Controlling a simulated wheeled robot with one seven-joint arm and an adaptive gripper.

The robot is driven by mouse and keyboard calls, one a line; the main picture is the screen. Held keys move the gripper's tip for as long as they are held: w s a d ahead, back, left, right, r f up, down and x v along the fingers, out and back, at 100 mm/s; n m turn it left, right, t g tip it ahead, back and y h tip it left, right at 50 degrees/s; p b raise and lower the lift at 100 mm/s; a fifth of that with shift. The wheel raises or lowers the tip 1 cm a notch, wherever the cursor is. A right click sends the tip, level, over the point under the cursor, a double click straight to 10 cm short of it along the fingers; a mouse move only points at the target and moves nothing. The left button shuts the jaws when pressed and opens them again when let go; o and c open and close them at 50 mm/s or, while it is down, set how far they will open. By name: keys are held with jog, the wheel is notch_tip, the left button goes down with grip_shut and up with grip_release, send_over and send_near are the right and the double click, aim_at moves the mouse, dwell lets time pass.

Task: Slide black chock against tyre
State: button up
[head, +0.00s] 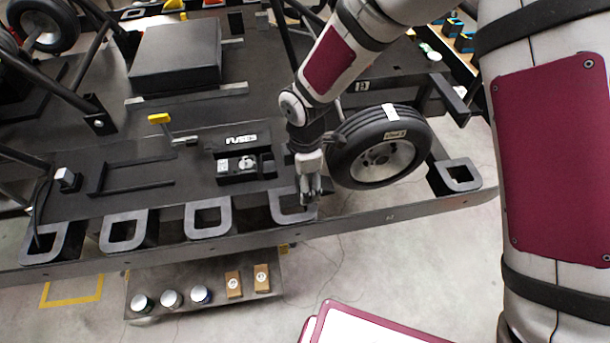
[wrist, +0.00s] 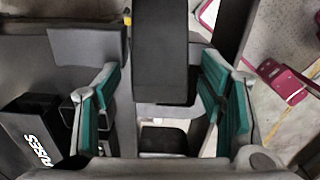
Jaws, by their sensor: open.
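The black tyre (head: 375,147) with a grey rim stands on the dark stand, just right of my gripper (head: 311,188). My gripper points down with its fingers apart, near the stand's front edge. Gaps show between the block and both pads. In the head view my gripper hides most of that spot, and I cannot make out the chock or whether it touches the tyre.
Grey open frames (head: 127,231) line the stand's front edge, with another (head: 460,175) right of the tyre. A fuse box (head: 245,165) stands left of my gripper. A lower shelf (head: 150,290) holds small cans and boxes. Bare floor lies in front.

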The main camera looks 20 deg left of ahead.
jog(key=shift+c, duration=0.5)
jog(key=c, duration=1.2)
jog(key=o, duration=1.3)
notch_tip(320, 180, up, 12)
